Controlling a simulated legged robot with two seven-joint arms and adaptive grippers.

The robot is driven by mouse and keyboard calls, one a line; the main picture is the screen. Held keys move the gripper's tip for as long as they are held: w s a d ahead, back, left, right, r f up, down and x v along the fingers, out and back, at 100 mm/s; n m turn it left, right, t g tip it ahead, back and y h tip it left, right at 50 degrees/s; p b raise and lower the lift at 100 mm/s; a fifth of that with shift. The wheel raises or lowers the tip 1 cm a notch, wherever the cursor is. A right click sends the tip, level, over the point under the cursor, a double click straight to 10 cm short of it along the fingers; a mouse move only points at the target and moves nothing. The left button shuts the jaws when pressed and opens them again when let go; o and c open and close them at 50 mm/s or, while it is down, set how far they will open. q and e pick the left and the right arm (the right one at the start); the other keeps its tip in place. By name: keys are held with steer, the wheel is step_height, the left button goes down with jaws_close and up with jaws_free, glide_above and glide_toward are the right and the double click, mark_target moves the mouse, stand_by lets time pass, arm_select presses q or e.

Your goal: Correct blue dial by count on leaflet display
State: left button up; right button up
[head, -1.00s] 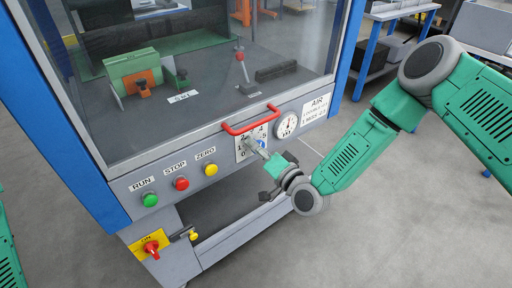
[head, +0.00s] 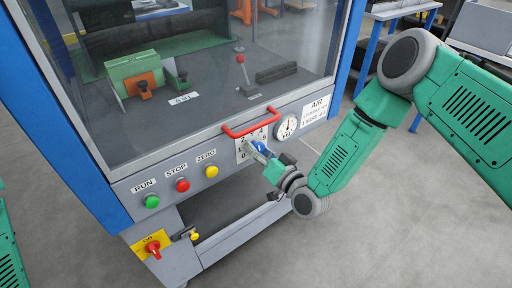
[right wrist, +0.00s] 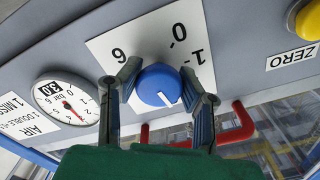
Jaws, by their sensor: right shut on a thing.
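The blue dial (right wrist: 155,84) sits on a white number plate (right wrist: 112,42) on the machine's grey front panel. In the right wrist view 6, 0 and 1 show around it; other numbers are hidden by my fingers. The dial's white mark is at its lower right in that view, and I cannot tell its number. My right gripper (right wrist: 160,86) is shut on the dial, one finger on each side. In the head view the dial (head: 260,147) is partly covered by the right gripper (head: 268,157). My left gripper is out of view.
A red handle (head: 250,123) is just above the dial. A round gauge (head: 286,126) is beside it. Green, red and yellow buttons (head: 211,171) line the panel's left. A yellow-backed red switch (head: 153,248) sits lower. A glass window is above.

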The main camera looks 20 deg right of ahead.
steer(key=shift+d+n, duration=0.2)
steer(key=shift+n, duration=0.8)
steer(key=o, duration=1.2)
steer(key=shift+o, duration=0.2)
steer(key=shift+d, duration=0.1)
steer(key=shift+s, duration=0.15)
steer(key=v, duration=1.1)
steer(key=shift+s+d, duration=0.2)
steer(key=shift+s, duration=0.15)
